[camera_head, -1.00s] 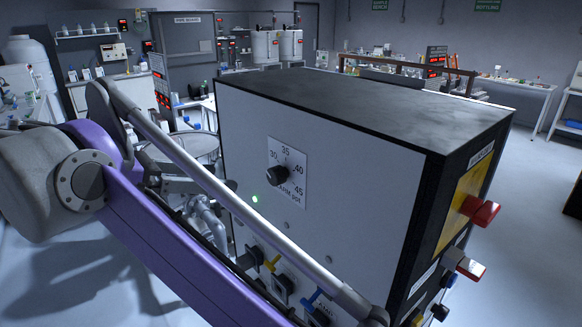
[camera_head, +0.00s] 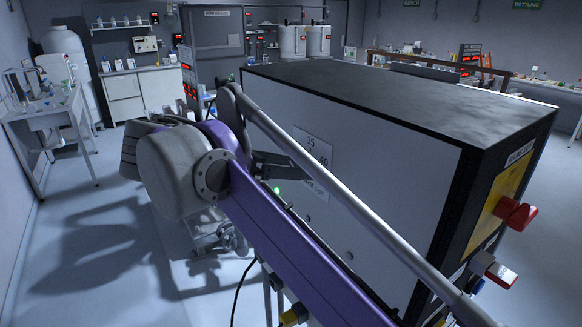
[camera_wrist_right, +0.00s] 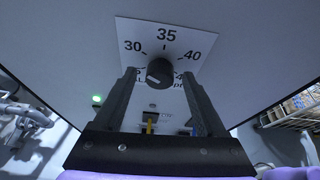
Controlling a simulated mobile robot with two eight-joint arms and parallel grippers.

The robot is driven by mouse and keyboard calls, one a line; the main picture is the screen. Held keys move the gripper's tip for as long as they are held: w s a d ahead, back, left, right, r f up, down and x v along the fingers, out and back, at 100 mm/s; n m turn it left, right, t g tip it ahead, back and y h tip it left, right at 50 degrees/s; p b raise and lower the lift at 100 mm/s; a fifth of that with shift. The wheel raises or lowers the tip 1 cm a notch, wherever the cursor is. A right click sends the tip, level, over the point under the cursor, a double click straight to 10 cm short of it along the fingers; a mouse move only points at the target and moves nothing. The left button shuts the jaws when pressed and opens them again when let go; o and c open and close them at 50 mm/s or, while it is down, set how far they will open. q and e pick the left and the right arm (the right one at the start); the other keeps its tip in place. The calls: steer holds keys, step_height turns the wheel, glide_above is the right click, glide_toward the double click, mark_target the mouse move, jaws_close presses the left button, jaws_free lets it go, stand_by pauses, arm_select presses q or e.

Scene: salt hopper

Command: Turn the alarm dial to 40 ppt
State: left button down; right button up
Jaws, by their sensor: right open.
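The alarm dial is a black round knob (camera_wrist_right: 159,71) on a white scale plate (camera_wrist_right: 167,45) with 30, 35 and 40 readable in the right wrist view. A pale mark shows on the knob's lower left, but I cannot tell its exact reading. My right gripper (camera_wrist_right: 158,76) is open, with one dark finger on each side of the knob. I cannot tell whether either finger touches it. In the head view, the plate (camera_head: 314,146) shows partly behind my purple arm, and the knob is hidden. My left gripper is out of view.
The dial is on the pale front of a large black-topped box (camera_head: 400,100). A green light (camera_wrist_right: 97,99) glows left of the plate. A side table (camera_head: 45,110) stands far left, with open floor between.

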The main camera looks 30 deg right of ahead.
steer(key=shift+d, duration=0.1)
jaws_close()
stand_by(0.3)
arm_select(q)
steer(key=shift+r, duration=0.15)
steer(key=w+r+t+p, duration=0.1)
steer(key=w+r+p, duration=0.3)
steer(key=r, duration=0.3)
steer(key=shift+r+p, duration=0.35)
steer(key=shift+p, duration=0.35)
arm_select(e)
steer(key=m+t+h, duration=0.1)
steer(key=m+t, duration=0.1)
steer(key=m, duration=0.4)
steer(key=m+t+h, duration=0.2)
steer(key=m, duration=0.4)
steer(key=f+m+t+h, duration=0.1)
steer(key=m+t, duration=0.2)
steer(key=m, duration=0.4)
steer(key=shift+s+h, duration=0.25)
steer(key=shift+h, duration=0.15)
steer(key=shift+m, duration=0.4)
